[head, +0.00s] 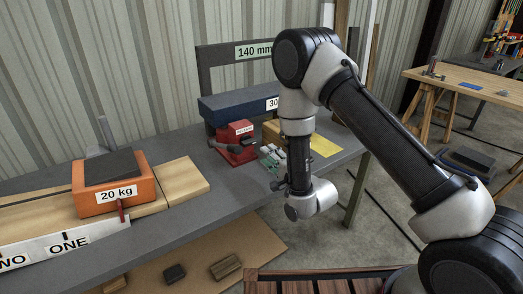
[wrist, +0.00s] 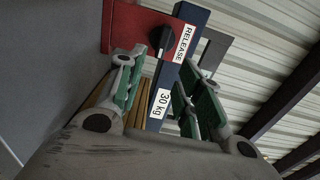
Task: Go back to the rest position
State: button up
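My gripper (head: 271,158) is low over the grey bench, in front of the red box with a black handle. In the wrist view its two green-padded fingers (wrist: 158,98) stand apart with nothing between them. The red box (head: 237,130) shows beyond the fingers in the wrist view (wrist: 135,28), with a black knob and a RELEASE label. The blue block (head: 228,109) marked 30 kg lies behind it. My arm bends down from above, and its wrist hides part of the blue block and the wooden block.
An orange 20 kg block (head: 114,197) sits on wooden planks (head: 180,181) at left, behind a white ONE/TWO board (head: 78,240). A grey 140 mm frame (head: 205,62) stands behind. A wooden block (head: 271,133) and yellow sheet (head: 324,145) lie nearby. A wooden workbench (head: 480,80) stands right.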

jog(key=shift+v, duration=0.9)
